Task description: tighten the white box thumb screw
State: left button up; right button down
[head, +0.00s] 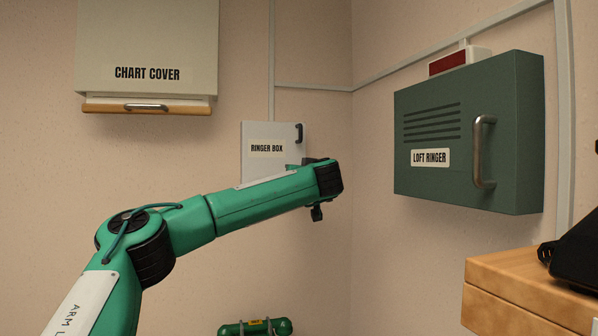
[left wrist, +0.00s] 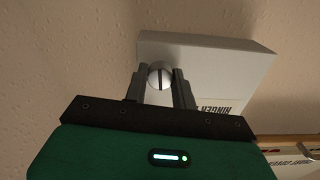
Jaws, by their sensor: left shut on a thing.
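The white ringer box (head: 258,136) is fixed to the back wall in the head view, its lower right part hidden behind my left arm. In the left wrist view the box (left wrist: 205,62) appears tilted, with its lettering at the lower right. The thumb screw (left wrist: 160,74), a round pale head with a dark slot, shows at the box's edge. My left gripper (left wrist: 161,80) has its two grey fingers on either side of the screw head, shut on it. My right gripper is in neither view.
A green loft ringer cabinet (head: 470,135) with a metal handle hangs on the right wall. A chart cover (head: 147,40) hangs at upper left. A wooden ledge (head: 520,290) with a black object stands at right.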

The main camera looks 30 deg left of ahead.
pick_arm(q)
jog(key=shift+m, duration=0.6)
jog(key=shift+f+p, duration=0.1)
jog(key=shift+p, duration=0.2)
jog(key=o, duration=1)
jog(key=shift+w, duration=0.1)
jog(key=shift+b+v, duration=2.95)
jog(key=shift+v, duration=3.95)
